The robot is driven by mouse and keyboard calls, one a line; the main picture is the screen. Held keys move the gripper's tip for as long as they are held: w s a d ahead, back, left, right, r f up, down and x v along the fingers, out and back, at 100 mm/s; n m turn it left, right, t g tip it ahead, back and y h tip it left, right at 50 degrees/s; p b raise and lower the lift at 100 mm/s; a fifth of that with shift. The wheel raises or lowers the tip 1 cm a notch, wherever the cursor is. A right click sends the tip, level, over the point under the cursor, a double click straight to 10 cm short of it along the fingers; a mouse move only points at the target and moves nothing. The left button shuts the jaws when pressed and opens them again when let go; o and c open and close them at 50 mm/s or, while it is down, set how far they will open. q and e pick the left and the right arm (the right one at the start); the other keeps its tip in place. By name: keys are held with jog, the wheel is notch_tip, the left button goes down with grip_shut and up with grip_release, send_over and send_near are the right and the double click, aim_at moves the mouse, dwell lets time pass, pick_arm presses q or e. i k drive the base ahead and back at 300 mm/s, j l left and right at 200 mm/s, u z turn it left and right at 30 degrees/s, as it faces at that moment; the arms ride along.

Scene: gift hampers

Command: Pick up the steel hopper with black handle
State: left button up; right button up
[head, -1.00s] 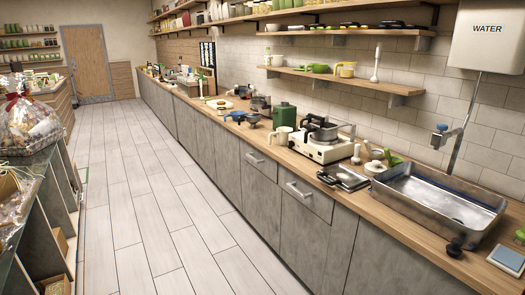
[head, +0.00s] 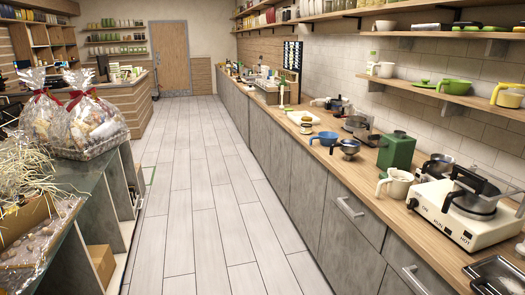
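Neither of my grippers is in view. A small steel bowl-shaped piece with a dark part (head: 347,147) stands near the counter's front edge, beside a blue pan. It may be the steel hopper, but I cannot tell for sure at this size. Another steel pot (head: 437,167) stands behind the stove, partly hidden.
The wooden counter (head: 408,221) runs along the right wall, holding a green canister (head: 396,153), a cream mug (head: 396,187) and a blue pan (head: 325,139). Wrapped hampers (head: 92,117) stand on the dark shelf unit at left. The tiled aisle (head: 205,200) between is clear.

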aim_at(350, 147)
jog(key=i+z, duration=0.2)
jog(key=i, duration=0.2)
jog(key=i+j+z, duration=0.2)
jog(key=i, duration=0.25)
jog(key=i+j+z, duration=0.2)
jog(key=i, duration=0.2)
jog(key=i+j+z, duration=0.2)
jog(key=i, duration=0.2)
